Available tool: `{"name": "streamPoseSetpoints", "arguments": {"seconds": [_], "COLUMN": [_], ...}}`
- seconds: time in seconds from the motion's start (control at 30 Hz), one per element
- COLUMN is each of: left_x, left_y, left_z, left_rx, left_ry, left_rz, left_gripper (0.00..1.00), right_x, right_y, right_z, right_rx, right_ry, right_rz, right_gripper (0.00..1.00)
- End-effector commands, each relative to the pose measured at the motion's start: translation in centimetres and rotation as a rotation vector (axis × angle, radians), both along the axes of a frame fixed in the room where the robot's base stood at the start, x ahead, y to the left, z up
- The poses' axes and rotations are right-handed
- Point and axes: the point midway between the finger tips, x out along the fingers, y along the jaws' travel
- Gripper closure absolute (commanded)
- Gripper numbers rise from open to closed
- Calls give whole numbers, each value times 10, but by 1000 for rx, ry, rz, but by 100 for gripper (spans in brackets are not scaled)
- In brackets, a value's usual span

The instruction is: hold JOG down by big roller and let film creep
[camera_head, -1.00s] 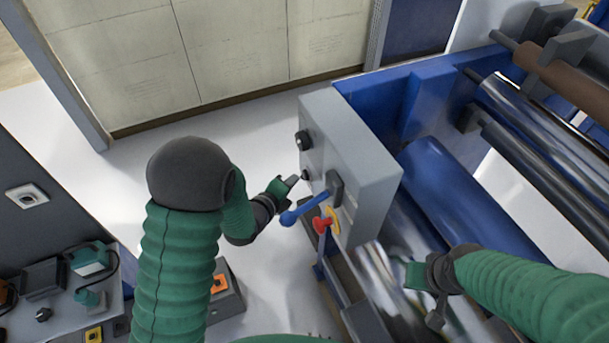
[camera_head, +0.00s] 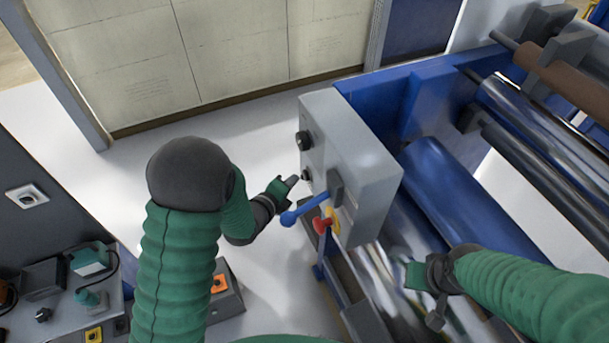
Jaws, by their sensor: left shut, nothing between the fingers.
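The grey control box (camera_head: 352,165) stands at the end of the blue machine. Its left face has a black knob (camera_head: 303,140), a small dark button (camera_head: 305,174), a blue-handled lever (camera_head: 305,208) and a red knob on yellow (camera_head: 323,225). I cannot read a JOG label. My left gripper (camera_head: 292,181) is shut and empty, its tip close by the small dark button; contact is not clear. The shiny film roller (camera_head: 375,275) lies below the box. My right gripper (camera_head: 418,275) is over that roller, its fingers too unclear to judge.
A large blue roller (camera_head: 465,195) and chrome and dark rollers (camera_head: 530,115) lie to the right. A bench (camera_head: 60,315) with green tools is at lower left. A box with an orange switch (camera_head: 220,284) is near my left arm. White floor is open behind.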

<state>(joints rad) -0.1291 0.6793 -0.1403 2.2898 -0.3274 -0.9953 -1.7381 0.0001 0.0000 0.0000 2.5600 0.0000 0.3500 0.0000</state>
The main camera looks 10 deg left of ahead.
Motion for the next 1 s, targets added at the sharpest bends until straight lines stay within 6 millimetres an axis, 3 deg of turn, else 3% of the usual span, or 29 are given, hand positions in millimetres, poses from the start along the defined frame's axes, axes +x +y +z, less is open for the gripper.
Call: {"name": "streamPoseSetpoints", "arguments": {"seconds": [1.0], "left_x": [4], "left_y": [-7], "left_z": [2], "left_rx": [0], "left_ry": [0], "left_rz": [0], "left_gripper": [100], "right_x": [0], "right_y": [0], "right_z": [-3], "right_rx": [0], "right_ry": [0], "right_rz": [0], "right_gripper": [100]}}
